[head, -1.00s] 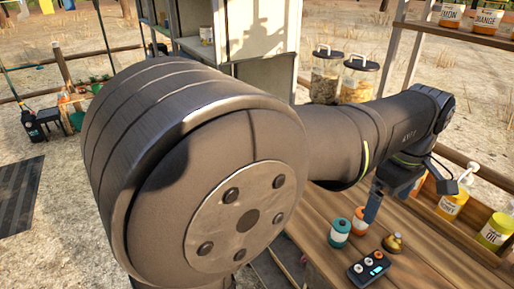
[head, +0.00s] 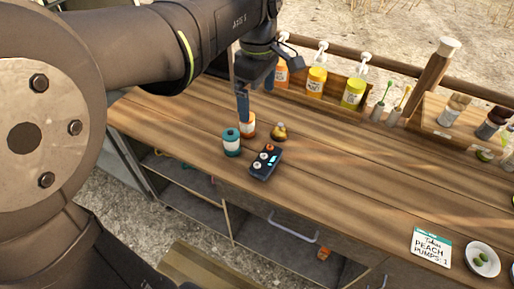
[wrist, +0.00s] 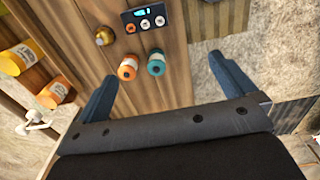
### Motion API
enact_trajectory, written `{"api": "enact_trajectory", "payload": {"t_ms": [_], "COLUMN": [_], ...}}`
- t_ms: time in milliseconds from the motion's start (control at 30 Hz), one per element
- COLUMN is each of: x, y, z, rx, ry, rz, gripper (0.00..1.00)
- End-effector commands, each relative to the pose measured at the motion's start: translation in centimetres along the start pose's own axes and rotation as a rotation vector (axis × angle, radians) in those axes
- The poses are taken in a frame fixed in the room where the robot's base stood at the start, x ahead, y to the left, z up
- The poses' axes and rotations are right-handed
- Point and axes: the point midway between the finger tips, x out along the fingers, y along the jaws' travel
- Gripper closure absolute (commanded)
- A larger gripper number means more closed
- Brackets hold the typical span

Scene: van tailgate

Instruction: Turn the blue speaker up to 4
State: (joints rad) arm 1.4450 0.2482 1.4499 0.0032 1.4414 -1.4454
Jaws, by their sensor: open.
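A teal-blue cylinder with a pale band (head: 231,144) stands on the wooden counter, next to a similar orange one (head: 249,127). Both also show in the wrist view, teal (wrist: 156,66) and orange (wrist: 127,69), with round pale tops. A dark box (head: 264,164) with three knobs and a lit blue display lies in front of them; it also shows in the wrist view (wrist: 146,20). I cannot read its display or tell which item is the blue speaker. My gripper (head: 256,106) is open and empty above and behind the cylinders. Its fingers (wrist: 160,73) spread wide in the wrist view.
A small brass-coloured object (head: 279,132) stands right of the orange cylinder. Pump bottles, one yellow (head: 353,93), line the back of the counter in a wooden rack. A label card (head: 431,246) and white plate (head: 482,260) lie at the right.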

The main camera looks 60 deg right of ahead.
Motion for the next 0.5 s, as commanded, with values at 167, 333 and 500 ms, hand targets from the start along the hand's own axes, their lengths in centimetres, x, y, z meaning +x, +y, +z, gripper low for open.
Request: {"api": "enact_trajectory", "payload": {"t_ms": [167, 333, 500], "x": [0.00, 0.00, 0.00], "y": [0.00, 0.00, 0.00], "z": [0.00, 0.00, 0.00], "rx": [0.000, 0.000, 0.000], "ry": [0.000, 0.000, 0.000], "rz": [0.000, 0.000, 0.000], "gripper": [0.24, 0.57, 0.90]}}
